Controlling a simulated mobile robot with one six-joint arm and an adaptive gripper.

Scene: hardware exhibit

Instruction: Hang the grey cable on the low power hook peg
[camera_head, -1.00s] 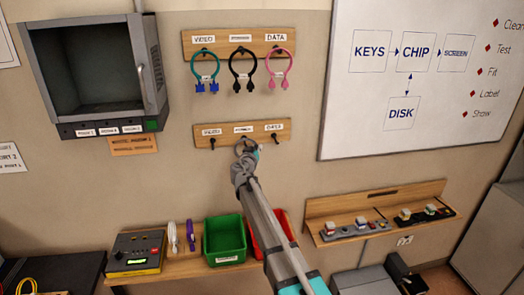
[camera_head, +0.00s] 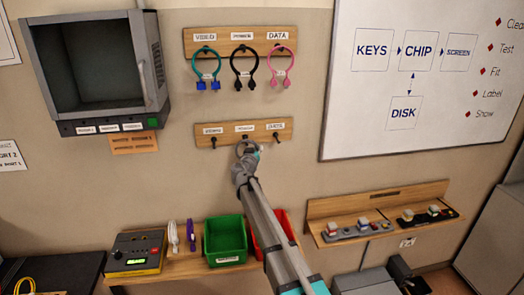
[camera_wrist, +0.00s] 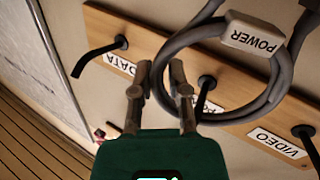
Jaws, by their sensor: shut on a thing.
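The grey cable (camera_wrist: 282,82) is a coiled loop with a white POWER tag, filling the upper right of the wrist view. My gripper (camera_wrist: 158,78) is shut on the loop's side. The low power peg (camera_wrist: 207,83) is the dark middle peg on the low wooden rail (camera_wrist: 150,50); in the wrist view it appears inside the loop's outline. Whether the loop is around the peg or only in front of it, I cannot tell. In the head view, my gripper (camera_head: 247,154) is just below the middle of the low rail (camera_head: 228,133), largely hiding cable and peg.
The low data peg (camera_wrist: 120,43) and low video peg (camera_wrist: 305,132) flank the middle one, both empty. An upper rail (camera_head: 228,43) holds teal, black and pink cables. Below are a green bin (camera_head: 225,240), a red bin (camera_head: 288,232) and a wooden shelf (camera_head: 340,208).

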